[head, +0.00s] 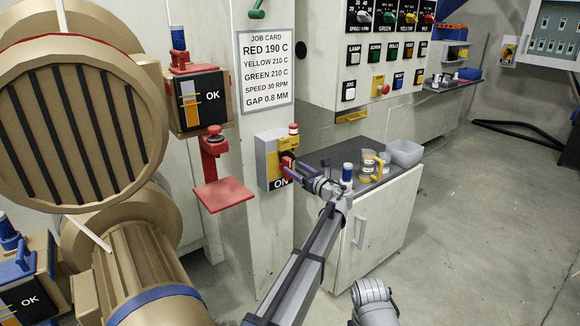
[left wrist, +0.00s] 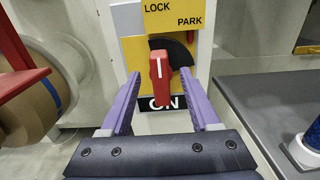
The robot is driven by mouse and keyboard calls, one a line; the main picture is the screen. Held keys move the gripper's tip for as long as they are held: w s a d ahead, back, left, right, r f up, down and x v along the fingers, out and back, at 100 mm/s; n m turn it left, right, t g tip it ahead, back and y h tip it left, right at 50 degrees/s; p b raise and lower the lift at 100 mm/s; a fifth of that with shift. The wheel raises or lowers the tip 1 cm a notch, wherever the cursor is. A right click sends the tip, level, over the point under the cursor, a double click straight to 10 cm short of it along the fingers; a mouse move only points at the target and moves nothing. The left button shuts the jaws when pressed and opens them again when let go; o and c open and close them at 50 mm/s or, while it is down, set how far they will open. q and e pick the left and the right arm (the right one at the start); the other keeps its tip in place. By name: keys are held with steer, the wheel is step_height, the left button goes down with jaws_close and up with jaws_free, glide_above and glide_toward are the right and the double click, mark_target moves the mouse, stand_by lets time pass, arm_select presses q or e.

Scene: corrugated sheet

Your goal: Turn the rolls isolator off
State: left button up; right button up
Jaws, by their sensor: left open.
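The rolls isolator (head: 268,160) is a grey and yellow box on the white machine post, with a red knob on top. Its red handle (left wrist: 159,69) has a white line and stands nearly upright, its lower end at the black ON label (left wrist: 182,102). A black arc sector shows behind the handle, and a yellow plate (left wrist: 175,14) above reads LOCK and PARK. My left gripper (head: 290,170) is at the front of the isolator. In the left wrist view its purple fingers are open, one either side of the handle's lower part with gaps.
A red bracket (head: 222,194) juts out left of the isolator. A dark-topped cabinet (head: 385,200) stands close on the right, bearing a blue-capped container (head: 347,173), a yellow-handled mug (head: 369,163) and a clear tub (head: 405,152). Open floor lies further right.

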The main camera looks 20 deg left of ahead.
mark_target(290, 165)
arm_select(q)
steer(key=x, duration=0.3)
steer(key=shift+w+a, duration=0.25)
jaws_close()
stand_by(0.4)
